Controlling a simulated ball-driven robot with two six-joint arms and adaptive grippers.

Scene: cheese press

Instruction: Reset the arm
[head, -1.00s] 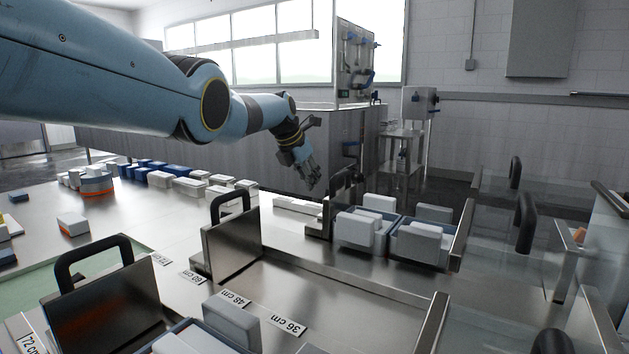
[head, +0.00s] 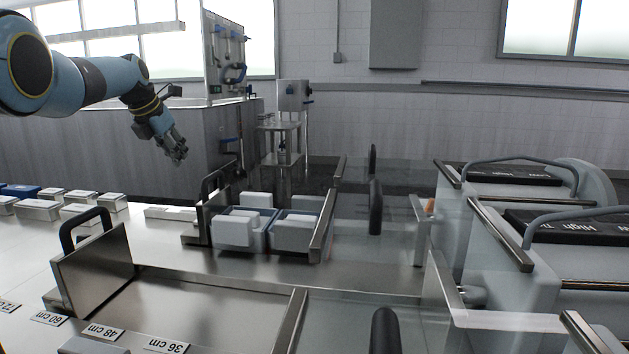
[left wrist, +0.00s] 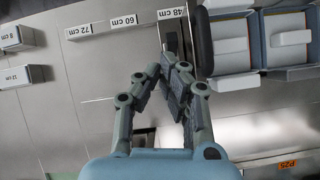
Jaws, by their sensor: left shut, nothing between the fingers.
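My left arm comes in from the left in the head view, and its gripper (head: 176,150) hangs above the far side of the bench, left of and higher than a plate with a black handle (head: 206,212). The fingers are shut and empty. In the left wrist view the shut fingertips (left wrist: 174,78) appear below the 48 cm label (left wrist: 171,14), left of the blue-rimmed moulds. My right gripper is not in view.
Two blue-rimmed moulds with white blocks (head: 236,229) stand between upright plates. A nearer plate with a black handle (head: 95,270) stands on the bench. Grey machines with lidded tops (head: 515,175) fill the right. Several white blocks (head: 78,210) lie at left.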

